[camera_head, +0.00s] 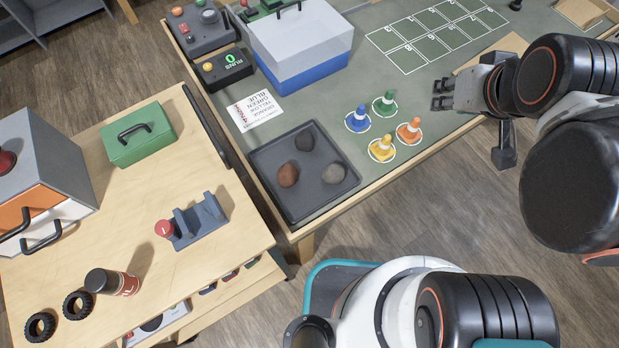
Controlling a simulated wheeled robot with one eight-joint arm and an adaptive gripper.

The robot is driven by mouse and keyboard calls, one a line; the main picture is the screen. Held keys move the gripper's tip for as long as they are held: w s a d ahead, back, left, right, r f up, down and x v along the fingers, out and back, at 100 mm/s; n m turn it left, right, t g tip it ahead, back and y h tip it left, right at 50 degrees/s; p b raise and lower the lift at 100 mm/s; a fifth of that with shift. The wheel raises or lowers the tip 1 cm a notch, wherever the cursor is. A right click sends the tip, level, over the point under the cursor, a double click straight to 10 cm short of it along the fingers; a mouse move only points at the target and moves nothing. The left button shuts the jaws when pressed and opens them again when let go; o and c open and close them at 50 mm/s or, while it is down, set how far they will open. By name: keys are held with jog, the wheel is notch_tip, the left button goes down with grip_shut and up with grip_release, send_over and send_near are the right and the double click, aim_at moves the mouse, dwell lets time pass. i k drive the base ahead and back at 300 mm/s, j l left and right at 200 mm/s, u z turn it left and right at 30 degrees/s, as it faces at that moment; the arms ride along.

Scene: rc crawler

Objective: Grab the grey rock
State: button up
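The grey rock (333,173) lies in the dark tray (300,211), toward its right side. A reddish-brown rock (288,175) lies to its left, and a darker rock (304,141) lies behind them. The tray sits at the near left corner of the green-topped table. My gripper (437,95) is over the right part of the table, well to the right of and farther back than the grey rock. Its two dark fingertips point left with a small gap between them, and nothing shows between them.
A blue box with a clear lid (303,50) and a printed card (255,110) are behind the tray. A wooden workbench (120,204) stands left.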

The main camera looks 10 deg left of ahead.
aim_at(334, 173)
jog(key=u, duration=1.05)
jog(key=l+u, duration=0.7)
jog(key=u, duration=0.15)
jog(key=k+l+u, duration=0.15)
jog(key=l+u, duration=0.25)
jog(key=k+l, duration=0.2)
jog(key=l, duration=0.25)
jog(key=k+l+u, duration=0.1)
jog(key=l, duration=0.35)
jog(key=k+l+u, duration=0.1)
jog(key=k+l, duration=0.45)
jog(key=l, duration=0.25)
